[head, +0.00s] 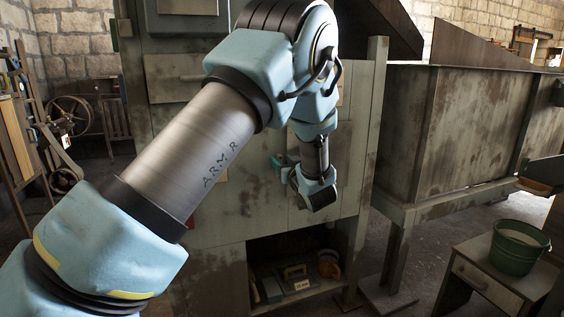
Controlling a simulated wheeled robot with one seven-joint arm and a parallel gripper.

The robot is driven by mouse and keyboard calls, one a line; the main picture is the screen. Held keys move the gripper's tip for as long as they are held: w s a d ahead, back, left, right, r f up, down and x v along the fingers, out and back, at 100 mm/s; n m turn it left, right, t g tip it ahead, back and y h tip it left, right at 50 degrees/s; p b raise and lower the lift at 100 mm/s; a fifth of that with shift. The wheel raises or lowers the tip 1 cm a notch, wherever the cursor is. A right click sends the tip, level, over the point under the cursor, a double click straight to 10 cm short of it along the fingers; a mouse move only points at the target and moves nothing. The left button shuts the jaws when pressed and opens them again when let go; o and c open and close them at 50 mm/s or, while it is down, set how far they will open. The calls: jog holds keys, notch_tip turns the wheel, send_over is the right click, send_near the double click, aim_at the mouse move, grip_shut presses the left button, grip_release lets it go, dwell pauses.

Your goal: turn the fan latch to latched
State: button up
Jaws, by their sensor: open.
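My gripper (302,186) is at the end of my arm, in front of the face of a worn grey-green cabinet (345,190). It is seen from behind, and its fingertips are mostly hidden by the hand. It is open, and I see nothing held in it. A small teal piece (279,164) shows just left of the hand; I cannot tell what it is. I cannot make out the fan latch, or whether my gripper touches anything. My arm covers much of the cabinet's left and middle face.
An open lower shelf (335,285) holds several small items. At right are a large grey bin (470,135) on legs and a small drawer table (485,285) with a green bucket (518,248). A spoked wheel (70,117) stands at left. Some floor between cabinet and table is clear.

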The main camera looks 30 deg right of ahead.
jog(key=shift+c, duration=0.2)
grip_shut()
